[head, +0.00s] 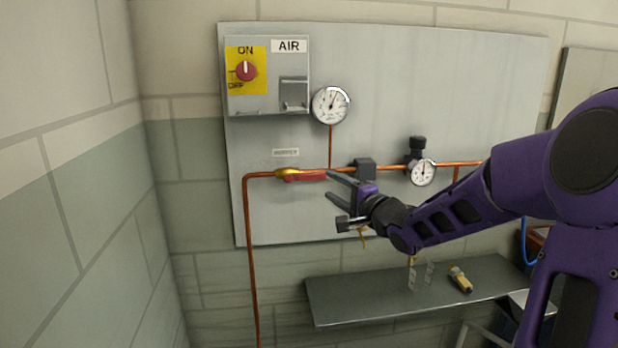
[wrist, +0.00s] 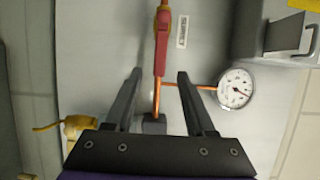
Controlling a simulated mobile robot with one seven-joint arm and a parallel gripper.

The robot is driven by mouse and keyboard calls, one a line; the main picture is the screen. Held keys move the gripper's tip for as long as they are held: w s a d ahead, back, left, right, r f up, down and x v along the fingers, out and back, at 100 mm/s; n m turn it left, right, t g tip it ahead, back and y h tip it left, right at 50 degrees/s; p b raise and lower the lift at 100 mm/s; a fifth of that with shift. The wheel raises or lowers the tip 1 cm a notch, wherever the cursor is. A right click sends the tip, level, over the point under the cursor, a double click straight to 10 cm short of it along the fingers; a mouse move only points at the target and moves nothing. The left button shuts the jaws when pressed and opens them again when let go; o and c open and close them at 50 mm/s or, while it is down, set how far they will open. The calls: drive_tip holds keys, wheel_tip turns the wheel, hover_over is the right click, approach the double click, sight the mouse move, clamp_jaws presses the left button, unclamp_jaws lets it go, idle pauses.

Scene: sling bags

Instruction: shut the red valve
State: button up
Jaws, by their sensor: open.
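The red valve has a red lever handle (head: 305,176) and a brass-yellow body (head: 284,172) on the copper pipe, below the air box. The lever lies along the horizontal pipe, pointing right. It also shows in the wrist view, where the red lever (wrist: 161,50) runs in line with the pipe, ahead of my fingers. My gripper (head: 337,199) is open, with nothing seen between its fingers, near the lever's right end. In the wrist view my open gripper (wrist: 159,74) has a finger on each side of the pipe line. Whether either finger touches the lever cannot be told.
A gauge (head: 330,105) sits above the pipe, another gauge (head: 424,172) to the right. A dark block (head: 365,168) is on the pipe close to my gripper. The air box (head: 267,75) is upper left. A shelf (head: 350,301) with a yellow item (head: 460,280) lies below.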

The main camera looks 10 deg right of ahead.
sight(315, 176)
drive_tip(key=b+x, duration=0.1)
drive_tip(key=x, duration=1)
clamp_jaws()
idle(1.1)
